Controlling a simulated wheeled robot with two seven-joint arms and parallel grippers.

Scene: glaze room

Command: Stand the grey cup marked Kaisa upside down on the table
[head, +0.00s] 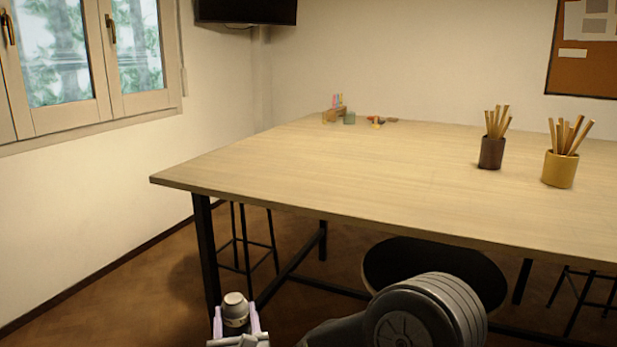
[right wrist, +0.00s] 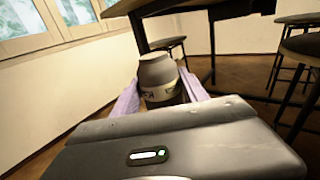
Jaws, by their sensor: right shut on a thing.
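My right gripper (head: 236,325) is at the bottom of the head view, low in front of the table's near left corner. It is shut on a grey cup (head: 235,310), with one pale finger on each side. In the right wrist view the cup (right wrist: 158,75) sits between the fingers of the same gripper (right wrist: 158,98). A band with partly hidden dark letters runs around it; I cannot read the whole name. The cup's upper end looks narrower; I cannot tell whether it is its base or mouth. The wooden table (head: 330,175) is apart from the cup. My left gripper is not in view.
A dark brown pot (head: 491,153) and a yellow pot (head: 559,170), both holding sticks, stand on the table's right side. Small items, including a green block (head: 349,118), lie at the back. The table's left and middle are clear. A round dark stool (head: 385,268) stands at the near edge.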

